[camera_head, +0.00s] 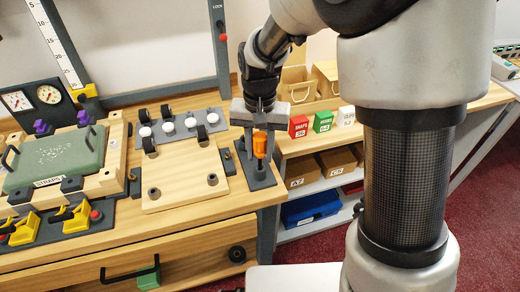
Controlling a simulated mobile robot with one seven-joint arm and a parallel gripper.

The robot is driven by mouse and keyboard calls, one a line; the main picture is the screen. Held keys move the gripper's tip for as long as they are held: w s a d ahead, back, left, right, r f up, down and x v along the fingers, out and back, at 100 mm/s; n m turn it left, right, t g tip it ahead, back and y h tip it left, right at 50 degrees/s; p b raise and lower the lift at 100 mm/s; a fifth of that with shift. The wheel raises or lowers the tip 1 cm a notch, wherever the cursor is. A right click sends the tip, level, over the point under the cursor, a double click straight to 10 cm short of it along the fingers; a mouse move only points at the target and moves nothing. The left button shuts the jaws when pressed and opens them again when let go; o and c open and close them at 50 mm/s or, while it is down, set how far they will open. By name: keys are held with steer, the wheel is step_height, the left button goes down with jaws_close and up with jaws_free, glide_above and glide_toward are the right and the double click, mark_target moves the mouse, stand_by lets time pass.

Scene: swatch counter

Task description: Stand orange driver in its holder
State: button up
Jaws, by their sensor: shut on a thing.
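The orange driver (260,145) is upright below my gripper (260,136), at the right end of the wooden counter. My gripper points down and its two fingers are shut on the driver's orange handle, one on each side. A dark grey holder (262,182) lies on the counter directly beneath and around the driver's lower end in this view. The driver's tip is not clear, so I cannot tell whether it is inside the holder or above it.
A pale wooden board (185,182) with dark knobs lies just left of the holder. Behind it is a grey strip (180,131) with white knobs and black clamps. Red, green and white boxes (323,121) stand to the right. The counter's right edge is close.

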mark_target(260, 166)
steer(key=shift+f+b, duration=0.35)
steer(key=shift+f, duration=0.25)
stand_by(0.8)
steer(key=shift+f+b, duration=0.4)
steer(key=shift+f, duration=0.3)
steer(key=shift+f, duration=0.15)
steer(key=shift+f+b, duration=0.5)
steer(key=shift+f, duration=0.1)
stand_by(0.6)
steer(key=o, duration=1.6)
steer(key=shift+c, duration=0.2)
steer(key=shift+r+p, duration=2.45)
steer(key=shift+r, duration=0.6)
